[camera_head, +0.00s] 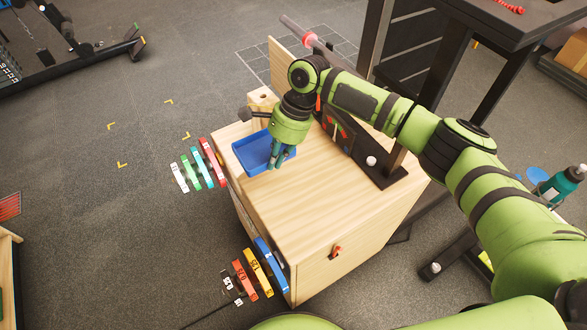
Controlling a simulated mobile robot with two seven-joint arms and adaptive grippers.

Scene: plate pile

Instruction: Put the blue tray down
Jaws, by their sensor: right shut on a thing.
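The blue tray (249,154) is a shallow rectangular tray at the far left part of the light wooden box top (300,205). My right gripper (278,163) points down and is shut on the tray's right side. The tray looks close to level. I cannot tell whether its underside touches the wood. The fingers hide part of its right wall. My left gripper is not in view.
Coloured plates hang in racks on the box's left side, one group at the back (208,163) and one at the front (257,270). A dark upright fixture (357,150) stands on the box behind the gripper. The near half of the top is clear.

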